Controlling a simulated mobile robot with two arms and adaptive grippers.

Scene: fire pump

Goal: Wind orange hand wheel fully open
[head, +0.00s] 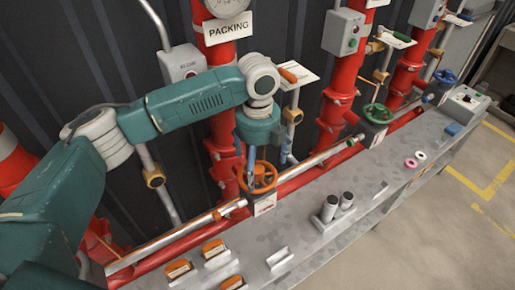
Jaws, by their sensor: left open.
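The orange hand wheel (262,177) lies low in front of the red pipes, near the middle of the head view. My left arm comes in from the left, and its gripper (250,177) points down at the left part of the wheel's rim. The fingers are open and overlap the wheel in this view. I cannot tell whether they touch the rim. The wrist hides what is behind it. A white label (265,204) sits just below the wheel. My right gripper is not in view.
A grey bench (330,240) runs along the front, with two dark-topped cylinders (337,207) and several orange-topped blocks at the front left. A green hand wheel (378,113) and a blue one (446,77) stand farther right. Red vertical pipes (343,90) stand behind.

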